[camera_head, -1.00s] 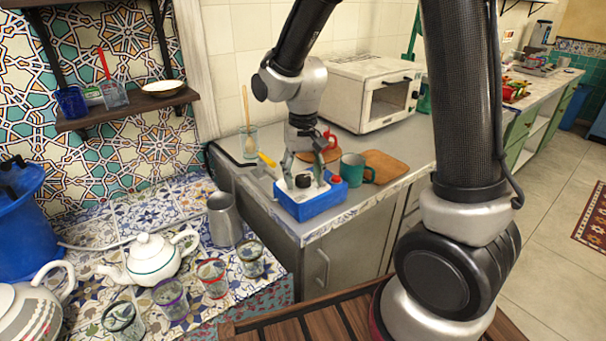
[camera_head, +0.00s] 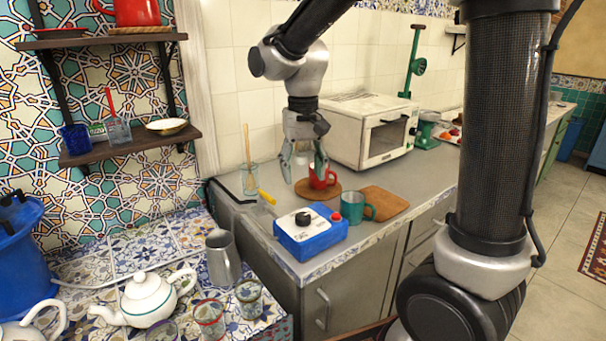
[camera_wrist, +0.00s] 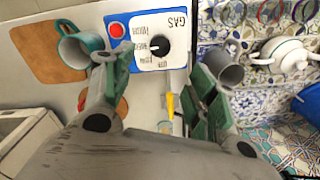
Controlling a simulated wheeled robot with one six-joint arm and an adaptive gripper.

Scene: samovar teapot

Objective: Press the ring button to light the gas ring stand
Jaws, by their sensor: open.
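A blue box with a white top panel (camera_head: 315,237) stands near the front edge of the grey counter. It carries a black knob (camera_head: 303,218) and a red button (camera_head: 336,213). In the wrist view the panel reads "GAS" upside down, with the red button (camera_wrist: 117,30) left of the black knob (camera_wrist: 159,46). My gripper (camera_head: 304,167) is open and empty, above and behind the box, apart from it. In the wrist view its fingers (camera_wrist: 160,88) spread below the knob. I cannot make out a gas ring stand or a flame.
A teal mug (camera_head: 353,207) stands right of the box, by a wooden board (camera_head: 385,202). A red mug (camera_head: 322,177) is close to my gripper. A yellow handle (camera_head: 267,196) and a glass (camera_head: 249,178) are to the left. A white oven (camera_head: 370,128) stands behind. A metal jug (camera_head: 222,257) is front left.

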